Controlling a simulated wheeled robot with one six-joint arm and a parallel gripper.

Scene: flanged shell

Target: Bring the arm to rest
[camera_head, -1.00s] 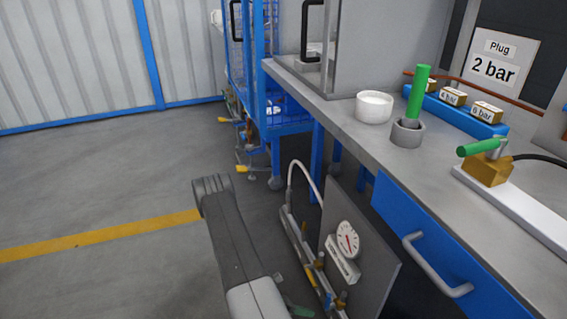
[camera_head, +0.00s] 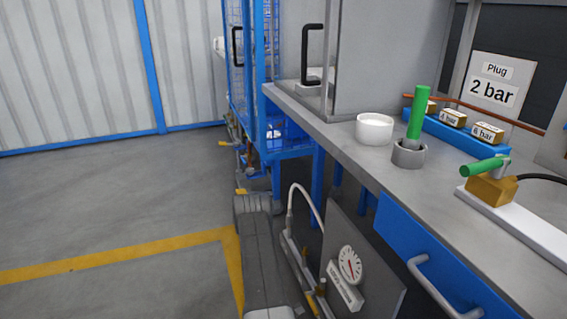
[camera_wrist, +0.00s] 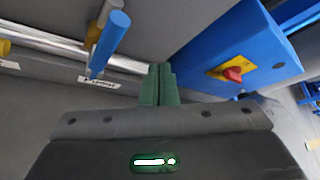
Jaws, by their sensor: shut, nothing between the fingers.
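My arm (camera_head: 263,255) shows at the lower middle of the head view, left of the grey panel with a gauge. Its gripper end is out of that view. In the wrist view my gripper (camera_wrist: 159,84) shows its two green fingers together, with nothing between them. Beyond the fingers, a blue handle (camera_wrist: 109,44) is at the upper left and a blue box with a red knob (camera_wrist: 236,72) is at the right. I cannot tell how far the fingers are from them.
The workbench (camera_head: 345,133) at the right carries a white bowl (camera_head: 375,129), a grey cup (camera_head: 408,154) with a green rod, and a brass fitting (camera_head: 491,190) with a green handle. The gauge panel (camera_head: 362,265) stands below it. The floor at the left is clear.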

